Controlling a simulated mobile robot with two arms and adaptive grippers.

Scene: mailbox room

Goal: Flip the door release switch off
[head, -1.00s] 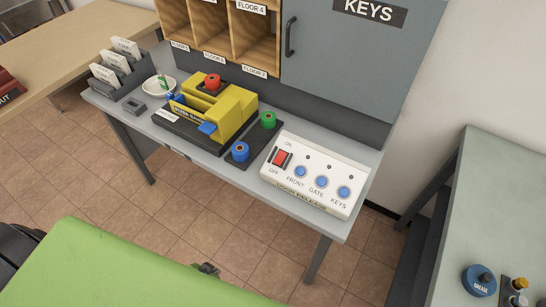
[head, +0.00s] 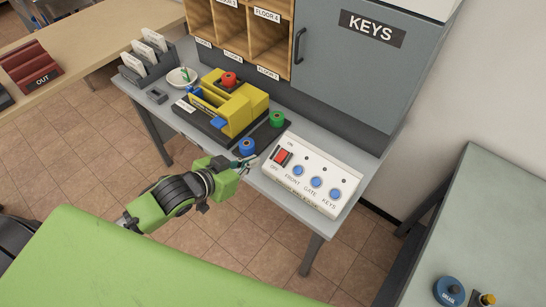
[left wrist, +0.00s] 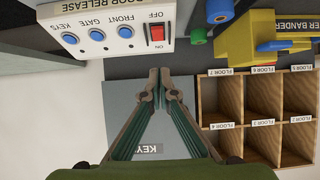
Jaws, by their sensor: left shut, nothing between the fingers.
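The white door release box (head: 312,196) sits on the grey desk, with a red rocker switch (head: 283,156) at its left end between ON and OFF labels. Blue FRONT, GATE and KEYS buttons line its front. In the left wrist view the red switch (left wrist: 157,34) shows near the top, inverted. My left gripper (head: 250,162) is shut and empty, just left of the box and short of the switch in the head view. In the left wrist view the gripper's fingertips (left wrist: 160,72) are together below the switch in the picture, apart from it. My right gripper is not in view.
A blue spool (head: 247,147) and a green spool (head: 277,119) stand left of the box, beside the yellow letter bander (head: 240,100). A grey KEYS cabinet (head: 350,70) and wooden pigeonholes (head: 270,38) rise behind. A green-grey table (head: 480,210) stands at the right.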

